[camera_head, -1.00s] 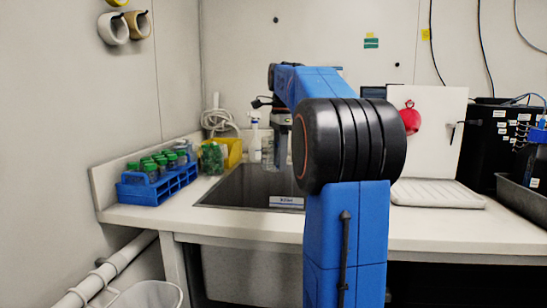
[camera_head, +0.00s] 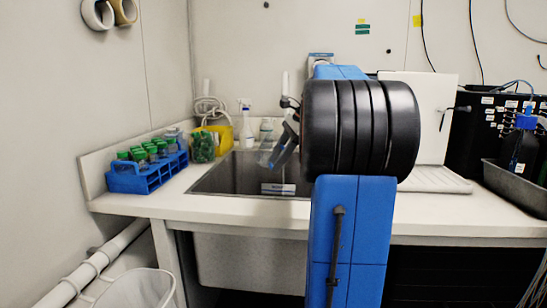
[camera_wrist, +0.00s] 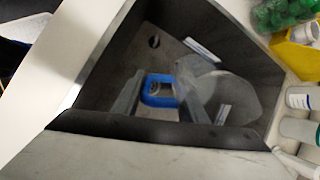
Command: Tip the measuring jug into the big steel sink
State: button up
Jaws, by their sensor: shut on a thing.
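The measuring jug (camera_head: 264,157) is clear, with a blue handle (camera_wrist: 160,90) that shows in the wrist view. It is tilted over the big steel sink (camera_head: 222,180), whose dark basin fills much of the wrist view (camera_wrist: 112,62). My gripper (camera_head: 283,146) is shut on the jug's handle, and its two fingers (camera_wrist: 157,97) lie either side of the blue loop. The see-through jug body (camera_wrist: 228,95) lies to the right of the handle in the wrist view. I cannot make out any liquid. My arm hides the sink's right part in the head view.
A blue rack (camera_head: 148,178) of green-capped bottles stands left of the sink. A yellow bin (camera_head: 224,137), a green-filled jar (camera_head: 203,147) and a spray bottle (camera_head: 246,128) stand behind it. A grey tray (camera_head: 515,185) and black equipment are at right.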

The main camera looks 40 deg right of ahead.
jog(key=shift+w+a+r+t+y, duration=0.25)
jog(key=shift+r+t+y, duration=0.3)
jog(key=shift+t, duration=0.25)
jog(key=shift+f, duration=0.1)
jog(key=shift+w+a+r+t+y, duration=0.15)
jog(key=shift+r+t+y, duration=0.25)
jog(key=shift+t+y, duration=0.25)
dwell(0.4)
jog(key=shift+w+a+r+t+y, duration=0.15)
jog(key=shift+r+t+y, duration=0.25)
jog(key=shift+t+y, duration=0.25)
jog(key=shift+r+t+y, duration=0.4)
jog(key=shift+t+y, duration=0.15)
jog(key=shift+t, duration=0.15)
jog(key=shift+w, duration=0.1)
